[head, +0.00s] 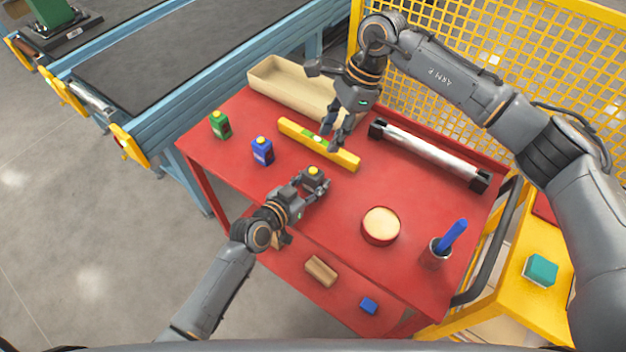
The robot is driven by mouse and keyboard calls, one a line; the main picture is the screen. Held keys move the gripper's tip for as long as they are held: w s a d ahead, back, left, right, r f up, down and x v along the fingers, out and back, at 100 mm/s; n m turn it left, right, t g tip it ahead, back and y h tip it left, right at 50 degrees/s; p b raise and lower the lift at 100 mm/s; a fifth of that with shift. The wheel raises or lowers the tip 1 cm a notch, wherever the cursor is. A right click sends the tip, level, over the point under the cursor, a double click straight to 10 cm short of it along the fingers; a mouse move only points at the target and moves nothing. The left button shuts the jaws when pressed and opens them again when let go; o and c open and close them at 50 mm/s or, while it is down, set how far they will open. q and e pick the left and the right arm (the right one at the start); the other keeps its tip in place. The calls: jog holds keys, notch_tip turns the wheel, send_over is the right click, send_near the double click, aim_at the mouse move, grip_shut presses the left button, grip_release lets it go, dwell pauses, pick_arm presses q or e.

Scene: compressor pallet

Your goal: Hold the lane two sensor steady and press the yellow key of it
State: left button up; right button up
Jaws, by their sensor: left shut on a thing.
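My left gripper (317,185) is low over the red table, shut on a small sensor whose yellow key (313,170) shows on top. The fingers hide most of that sensor's body, and no lane label is readable. A blue sensor (262,153) with a yellow top and a green sensor (220,127) with a yellow top stand upright to the left, apart from the grippers. My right gripper (332,138) points down over the yellow spirit level, above and beyond the held sensor and apart from it. I cannot tell whether its fingers are open.
The yellow level (294,129) lies on the red table (330,220). A beige tray (275,80) is behind it. A silver cylinder (430,150) lies at the back right. A round red tin (381,225) and a cup with a blue tool (452,237) stand front right. Yellow mesh fencing (480,70) rises behind.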

grip_shut()
dwell(1.1)
